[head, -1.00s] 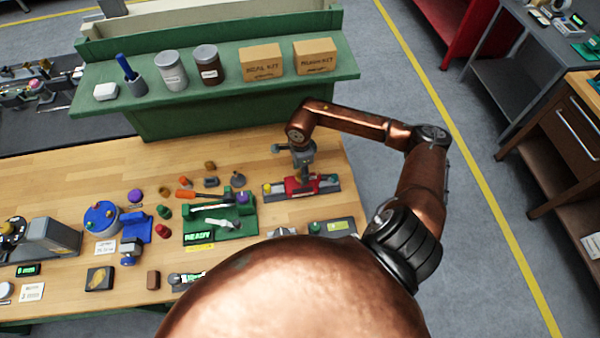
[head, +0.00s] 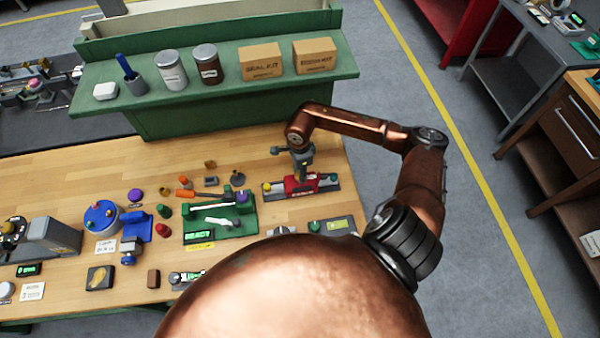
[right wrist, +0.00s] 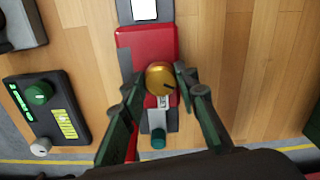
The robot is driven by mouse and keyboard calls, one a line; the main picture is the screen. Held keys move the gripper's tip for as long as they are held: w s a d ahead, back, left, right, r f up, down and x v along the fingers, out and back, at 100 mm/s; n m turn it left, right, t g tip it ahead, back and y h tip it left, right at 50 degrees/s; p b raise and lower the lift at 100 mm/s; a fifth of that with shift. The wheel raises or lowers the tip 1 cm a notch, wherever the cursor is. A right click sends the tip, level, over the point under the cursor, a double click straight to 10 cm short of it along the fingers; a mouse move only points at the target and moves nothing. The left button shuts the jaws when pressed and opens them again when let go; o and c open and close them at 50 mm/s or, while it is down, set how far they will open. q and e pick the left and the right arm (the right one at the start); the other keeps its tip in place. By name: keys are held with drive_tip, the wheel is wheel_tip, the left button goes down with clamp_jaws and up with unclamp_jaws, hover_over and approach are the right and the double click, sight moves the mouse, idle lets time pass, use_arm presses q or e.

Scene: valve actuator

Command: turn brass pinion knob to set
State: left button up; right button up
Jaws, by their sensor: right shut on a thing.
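The red valve actuator block (head: 298,188) sits on a dark grey base at the right part of the bench. My right gripper (head: 302,178) reaches down onto it from above. In the right wrist view, the round brass pinion knob (right wrist: 160,78) with a dark index mark stands on the red block (right wrist: 148,45). The fingers of my right gripper (right wrist: 160,82) are shut on the knob, one on each side. In the head view the gripper hides the knob. My left gripper is not in view.
A green fixture (head: 215,225) with a READY label stands left of the actuator. A dark box with a green knob (right wrist: 39,92) is near it in the wrist view. A green shelf (head: 225,85) with cartons and jars runs along the back.

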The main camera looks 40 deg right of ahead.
drive_tip(key=shift+c, duration=0.5)
drive_tip(key=shift+f+m+b, duration=0.1)
drive_tip(key=shift+m+b, duration=0.6)
drive_tip(key=shift+m, duration=0.2)
drive_tip(key=m+b, duration=0.2)
drive_tip(key=m, duration=0.1)
drive_tip(key=m+b, duration=0.1)
drive_tip(key=m, duration=0.3)
drive_tip(key=shift+w, duration=0.1)
drive_tip(key=shift+m+b, duration=0.75)
drive_tip(key=shift+m, duration=0.75)
drive_tip(key=shift+d, duration=0.1)
drive_tip(key=o, duration=1.1)
drive_tip(key=shift+o, duration=0.2)
